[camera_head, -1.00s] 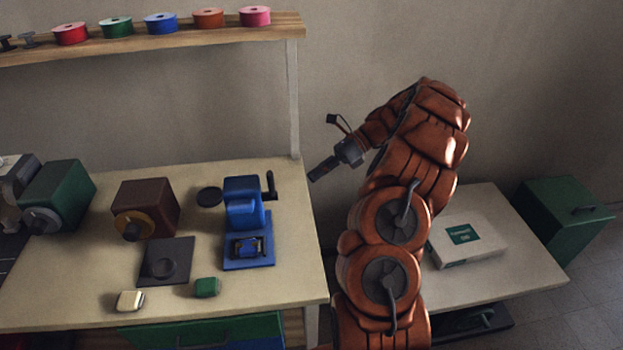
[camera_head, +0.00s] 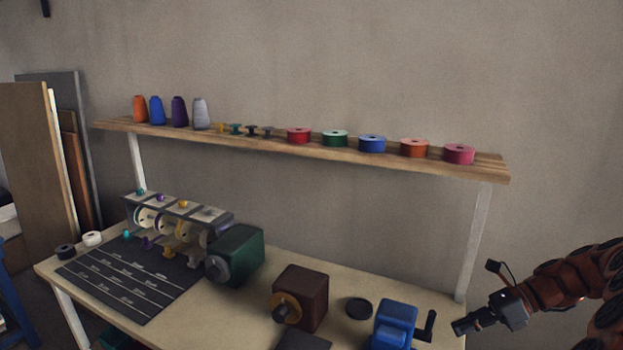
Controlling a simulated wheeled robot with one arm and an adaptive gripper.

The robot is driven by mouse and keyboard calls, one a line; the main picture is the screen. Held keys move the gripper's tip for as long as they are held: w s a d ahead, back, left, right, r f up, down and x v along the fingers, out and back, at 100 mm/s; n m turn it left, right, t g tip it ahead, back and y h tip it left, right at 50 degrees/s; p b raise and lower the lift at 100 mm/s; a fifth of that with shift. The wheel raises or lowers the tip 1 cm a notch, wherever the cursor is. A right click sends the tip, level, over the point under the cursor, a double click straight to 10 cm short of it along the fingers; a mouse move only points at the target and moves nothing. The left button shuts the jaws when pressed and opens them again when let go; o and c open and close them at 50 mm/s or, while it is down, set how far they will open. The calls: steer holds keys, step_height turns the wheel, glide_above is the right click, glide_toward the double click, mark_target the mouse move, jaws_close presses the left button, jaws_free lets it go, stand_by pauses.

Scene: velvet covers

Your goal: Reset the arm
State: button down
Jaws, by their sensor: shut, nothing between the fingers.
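My gripper (camera_head: 466,325) is at the lower right, at the end of my orange arm. It is shut and empty. It points left, beside the right end of the worktable and near the blue hand-cranked machine (camera_head: 394,325), apart from it as far as I can see. Most of my arm is cut off by the right edge of the view.
The worktable (camera_head: 240,305) holds a green machine (camera_head: 238,252), a brown machine (camera_head: 302,296), a round black disc (camera_head: 359,308) and a dark lined mat (camera_head: 130,277). A wooden shelf (camera_head: 390,158) above carries thread cones and ribbon spools. Boards (camera_head: 38,160) lean at the far left.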

steer(key=s+a+r+n+g+h, duration=0.25)
steer(key=s+a+n, duration=0.35)
steer(key=a, duration=0.3)
steer(key=s+a+r+n+g+h, duration=0.1)
steer(key=s+a+r+n+h, duration=0.2)
steer(key=s+a+n, duration=0.4)
steer(key=s+f+n+t+h, duration=0.1)
steer(key=s+f+n+h, duration=0.2)
steer(key=s, duration=1.4)
steer(key=shift+f+n+h, duration=0.2)
steer(key=shift+n+h, duration=1.55)
steer(key=shift+n, duration=1.95)
steer(key=shift+s, duration=0.1)
